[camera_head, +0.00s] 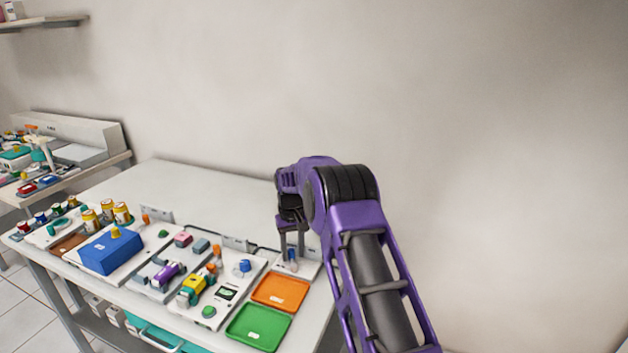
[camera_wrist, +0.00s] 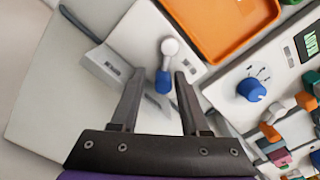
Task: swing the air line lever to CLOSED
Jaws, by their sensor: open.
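The air line lever (camera_wrist: 164,82) has a blue grip and a grey-white round end, and stands on a white plate (camera_wrist: 140,35) in the wrist view. In the head view its blue part (camera_head: 292,256) shows small between my fingers. My gripper (camera_wrist: 160,75) is open, one finger on each side of the blue grip, with gaps visible. It also shows in the head view (camera_head: 291,250), pointing down at the plate at the table's right end. A small label by the lever is too small to read. I cannot tell which position the lever is in.
An orange tray (camera_head: 281,291) and a green tray (camera_head: 258,327) lie just in front of the lever plate. A white panel with a blue knob (camera_wrist: 251,89) stands beside it. A blue box (camera_head: 110,252) and several small parts fill the left. The table's back (camera_head: 200,190) is clear.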

